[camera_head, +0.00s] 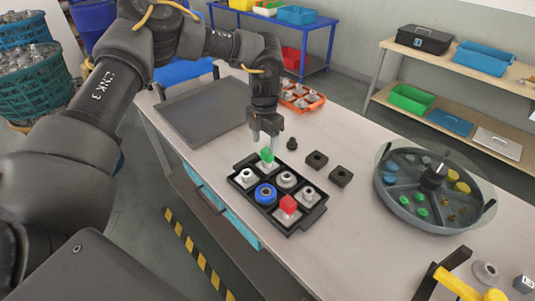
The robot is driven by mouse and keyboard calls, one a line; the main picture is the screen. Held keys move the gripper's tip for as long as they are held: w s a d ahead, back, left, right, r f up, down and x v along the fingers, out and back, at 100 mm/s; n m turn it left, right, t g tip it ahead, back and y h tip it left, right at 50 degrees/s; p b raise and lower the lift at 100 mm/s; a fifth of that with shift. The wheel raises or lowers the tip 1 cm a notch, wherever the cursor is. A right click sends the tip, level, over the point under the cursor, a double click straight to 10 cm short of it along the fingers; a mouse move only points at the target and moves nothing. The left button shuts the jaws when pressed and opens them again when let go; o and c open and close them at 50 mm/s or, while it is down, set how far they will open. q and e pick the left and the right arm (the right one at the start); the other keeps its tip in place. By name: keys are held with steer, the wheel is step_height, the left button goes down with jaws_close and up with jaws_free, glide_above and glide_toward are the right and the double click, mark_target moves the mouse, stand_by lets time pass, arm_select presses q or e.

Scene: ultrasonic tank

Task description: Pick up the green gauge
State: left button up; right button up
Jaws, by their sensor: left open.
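My right gripper is not in view.
The tray also holds a blue ring (265,194), a red block (288,204) and several metal pieces. Black blocks (317,159) lie beyond it. A round divided tank (434,187) stands at right, and an orange tray (302,97) at the back.

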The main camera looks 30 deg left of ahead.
mark_target(266, 151)
arm_select(q)
steer(key=shift+w+f, duration=0.1)
steer(key=shift+f, duration=0.3)
steer(key=shift+d+f+p, duration=0.1)
steer(key=shift+f+p, duration=0.25)
steer(key=shift+p, duration=0.25)
step_height(266, 151, down, 4)
steer(key=shift+w+r+p, duration=0.15)
steer(key=shift+p, duration=0.6)
steer(key=shift+f, duration=0.35)
steer(key=shift+c, duration=0.3)
steer(key=c, duration=1)
